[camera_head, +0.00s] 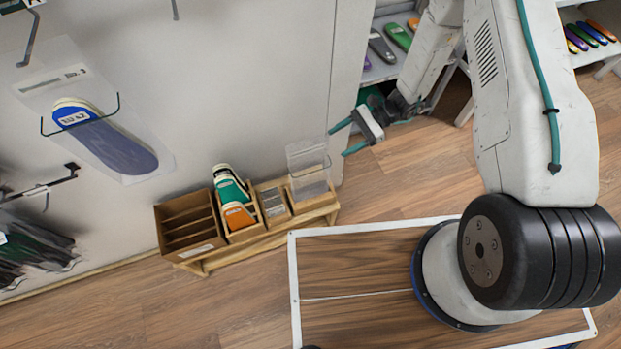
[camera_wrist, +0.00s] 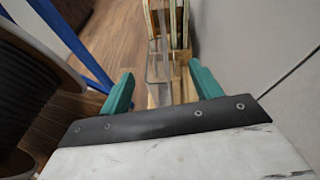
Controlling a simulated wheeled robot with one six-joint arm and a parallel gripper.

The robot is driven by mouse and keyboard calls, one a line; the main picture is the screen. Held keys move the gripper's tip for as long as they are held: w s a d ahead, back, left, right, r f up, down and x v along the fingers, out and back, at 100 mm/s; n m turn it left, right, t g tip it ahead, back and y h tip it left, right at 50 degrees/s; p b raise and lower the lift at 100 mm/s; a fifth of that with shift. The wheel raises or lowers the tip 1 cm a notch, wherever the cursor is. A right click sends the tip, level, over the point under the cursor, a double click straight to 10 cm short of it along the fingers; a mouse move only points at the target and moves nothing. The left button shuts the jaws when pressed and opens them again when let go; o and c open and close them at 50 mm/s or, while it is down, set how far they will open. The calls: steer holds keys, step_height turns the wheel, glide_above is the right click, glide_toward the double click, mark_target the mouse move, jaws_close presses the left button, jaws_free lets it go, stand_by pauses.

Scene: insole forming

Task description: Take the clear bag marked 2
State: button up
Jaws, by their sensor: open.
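A clear, see-through upright thing (camera_head: 309,172), which looks like a bag or thin holder, stands at the right end of the low wooden bench. I can read no number on it. My gripper (camera_head: 341,140) is open and empty, to the right of it and above it, with teal fingers pointing toward it. In the wrist view the clear thing (camera_wrist: 158,62) shows beyond and between the fingertips of my gripper (camera_wrist: 160,82), apart from them. A larger clear bag (camera_head: 145,160) with a blue-grey insole hangs on the wall at left; its label is blurred, perhaps reading 3.
The wooden bench (camera_head: 190,267) also carries a brown divided box (camera_head: 187,222) and green and orange insoles (camera_head: 231,188). The wall is close behind it. Shelves with insoles (camera_head: 381,70) stand beyond my arm.

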steer(key=m, duration=0.2)
glide_toward(317, 166)
steer(key=s+a+r, duration=0.2)
steer(key=s, duration=0.1)
steer(key=shift+t+y, duration=0.4)
steer(key=x, duration=0.7)
steer(key=shift+s+a, duration=0.15)
steer(key=shift+a, duration=0.1)
steer(key=c, duration=1.3)
